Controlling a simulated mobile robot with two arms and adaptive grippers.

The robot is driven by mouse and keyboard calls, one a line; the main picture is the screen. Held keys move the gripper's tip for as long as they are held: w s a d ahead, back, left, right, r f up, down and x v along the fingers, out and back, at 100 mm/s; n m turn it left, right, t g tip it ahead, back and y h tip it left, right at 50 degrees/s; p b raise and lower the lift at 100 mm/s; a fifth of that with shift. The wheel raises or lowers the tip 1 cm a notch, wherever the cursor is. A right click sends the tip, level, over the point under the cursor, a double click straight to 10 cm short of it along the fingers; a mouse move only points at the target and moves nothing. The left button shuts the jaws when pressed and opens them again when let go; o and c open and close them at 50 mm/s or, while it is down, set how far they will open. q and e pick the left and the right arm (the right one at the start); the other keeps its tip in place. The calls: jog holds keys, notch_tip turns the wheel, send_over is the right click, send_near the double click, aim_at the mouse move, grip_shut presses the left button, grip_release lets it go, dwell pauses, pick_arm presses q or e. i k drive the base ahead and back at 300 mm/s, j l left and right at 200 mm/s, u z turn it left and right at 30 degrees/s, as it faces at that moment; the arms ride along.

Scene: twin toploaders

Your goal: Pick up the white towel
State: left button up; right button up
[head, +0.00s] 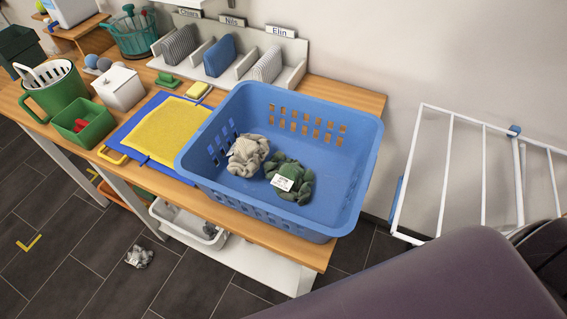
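A crumpled beige-white cloth (247,155), which may be the white towel, lies in the blue basket (341,207) on the wooden table. A crumpled dark green cloth with a white tag (290,180) lies to its right in the same basket. A small crumpled grey-white cloth (139,257) lies on the dark floor in front of the table. I cannot tell for sure which of the pale cloths is the towel. Neither of my grippers is in view.
A yellow cloth on a blue board (168,130), a green box (83,125), a white box (118,88) and a green bucket (54,92) stand left of the basket. Behind is a labelled rack (240,62). A white drying rack (481,175) stands right. A white bin (188,222) sits below.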

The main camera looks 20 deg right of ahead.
aim_at(139, 257)
jog(key=u, duration=1.15)
jog(key=z, duration=1.8)
jog(key=u, duration=1.8)
jog(key=i+j+z, duration=0.1)
jog(key=i+j, duration=0.25)
jog(key=i, duration=0.2)
jog(key=i+j+z, duration=0.1)
jog(key=i+j, duration=0.3)
jog(key=i, duration=0.15)
